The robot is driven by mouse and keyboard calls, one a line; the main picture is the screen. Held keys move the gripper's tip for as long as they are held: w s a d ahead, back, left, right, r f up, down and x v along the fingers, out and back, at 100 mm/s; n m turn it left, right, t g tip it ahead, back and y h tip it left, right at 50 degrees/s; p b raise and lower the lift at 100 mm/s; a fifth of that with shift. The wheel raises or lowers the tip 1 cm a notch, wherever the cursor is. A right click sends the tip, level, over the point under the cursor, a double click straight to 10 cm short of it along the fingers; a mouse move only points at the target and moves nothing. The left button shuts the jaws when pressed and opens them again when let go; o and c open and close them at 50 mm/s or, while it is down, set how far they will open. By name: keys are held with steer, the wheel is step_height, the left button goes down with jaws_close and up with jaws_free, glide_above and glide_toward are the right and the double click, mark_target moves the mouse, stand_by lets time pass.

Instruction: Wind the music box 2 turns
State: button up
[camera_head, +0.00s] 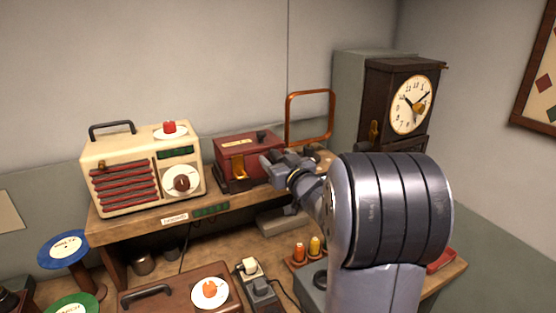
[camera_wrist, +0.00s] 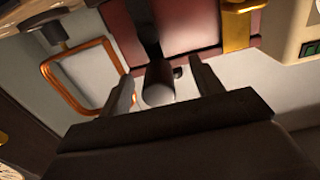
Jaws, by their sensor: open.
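The dark red box, apparently the music box (camera_head: 236,148), sits on the upper shelf with a gold part on its front and a dark knob on top. In the wrist view its red side (camera_wrist: 190,22) fills the top. A dark crank arm runs down from that side to a grey cylindrical handle (camera_wrist: 158,86). My gripper (camera_head: 272,160) is beside the box's right end. In the wrist view my gripper (camera_wrist: 163,78) is open, with its two fingers on either side of the handle. I cannot tell whether either finger touches it.
A cream radio (camera_head: 130,150) stands left of the box. An orange-brown frame (camera_head: 333,117) and a dark clock (camera_head: 392,85) stand to the right. Below are a brown case (camera_head: 190,278), small orange and yellow spools (camera_head: 299,252) and a blue disc (camera_head: 48,253).

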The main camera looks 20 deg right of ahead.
steer(key=s, duration=0.9)
steer(key=shift+d+p, duration=0.15)
steer(key=shift+p, duration=0.2)
stand_by(0.3)
steer(key=w, duration=0.8)
steer(key=shift+w+b, duration=0.2)
steer(key=shift+b, duration=0.15)
steer(key=shift+s+a+f, duration=0.1)
steer(key=shift+a, duration=0.1)
